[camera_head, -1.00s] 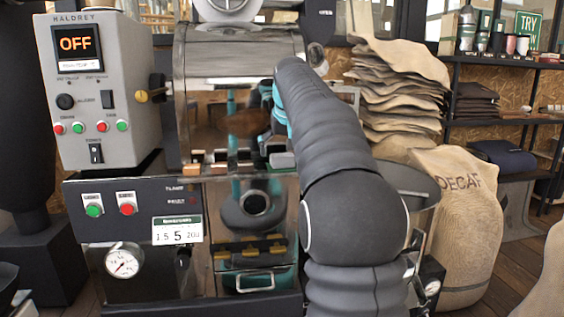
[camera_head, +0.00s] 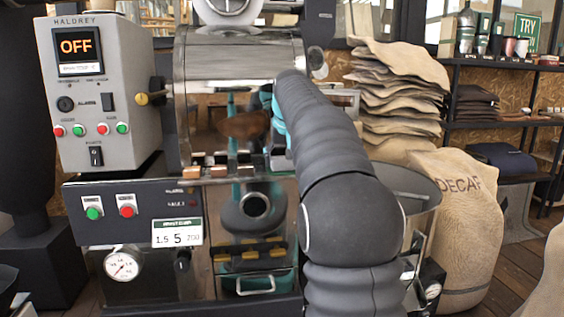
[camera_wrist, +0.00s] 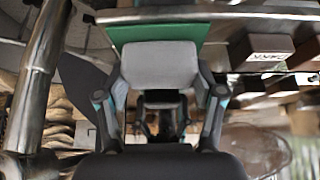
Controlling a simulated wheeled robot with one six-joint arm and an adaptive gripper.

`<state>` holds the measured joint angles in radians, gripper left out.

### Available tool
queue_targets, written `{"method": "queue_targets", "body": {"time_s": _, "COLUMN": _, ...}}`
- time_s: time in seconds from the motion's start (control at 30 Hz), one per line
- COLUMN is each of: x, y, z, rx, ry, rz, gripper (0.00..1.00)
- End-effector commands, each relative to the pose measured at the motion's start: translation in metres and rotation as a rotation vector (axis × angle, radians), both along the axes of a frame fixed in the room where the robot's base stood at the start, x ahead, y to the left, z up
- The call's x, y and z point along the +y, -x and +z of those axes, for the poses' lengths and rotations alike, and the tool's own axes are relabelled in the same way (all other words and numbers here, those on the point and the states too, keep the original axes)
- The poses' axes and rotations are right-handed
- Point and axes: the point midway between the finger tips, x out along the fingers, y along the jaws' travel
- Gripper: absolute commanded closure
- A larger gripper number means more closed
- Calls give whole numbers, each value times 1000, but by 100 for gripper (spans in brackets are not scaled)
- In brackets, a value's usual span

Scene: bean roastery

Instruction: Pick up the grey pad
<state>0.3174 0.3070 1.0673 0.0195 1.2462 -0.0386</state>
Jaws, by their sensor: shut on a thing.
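The grey pad (camera_wrist: 160,64) is a light grey, flat-faced piece in the upper middle of the wrist view. It sits between the two fingers of my gripper (camera_wrist: 161,84), which is shut on it. A green flat piece (camera_wrist: 155,32) shows directly behind and above the pad; I cannot tell whether they are joined. In the head view my own arm hides the pad and most of the gripper.
The shiny roaster drum (camera_head: 240,60) and the control box (camera_head: 95,100) stand close to my arm. Small wooden blocks (camera_wrist: 262,47) lie right of the pad. Stacked sacks (camera_head: 395,90) and a DECAF sack (camera_head: 460,220) stand to the right.

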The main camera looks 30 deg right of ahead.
Motion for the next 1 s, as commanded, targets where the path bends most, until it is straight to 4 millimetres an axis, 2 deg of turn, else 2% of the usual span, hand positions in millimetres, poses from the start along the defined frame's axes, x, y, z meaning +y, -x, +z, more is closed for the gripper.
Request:
{"method": "queue_targets", "body": {"time_s": 0.27, "x": 0, "y": -1, "z": 12, "rx": -1, "ry": 0, "rz": 0, "gripper": 56}}
{"method": "queue_targets", "body": {"time_s": 0.7, "x": 0, "y": -1, "z": 76, "rx": -2, "ry": 1, "rz": 0, "gripper": 56}}
{"method": "queue_targets", "body": {"time_s": 1.0, "x": -1, "y": -2, "z": 94, "rx": 0, "ry": 0, "rz": 0, "gripper": 56}}
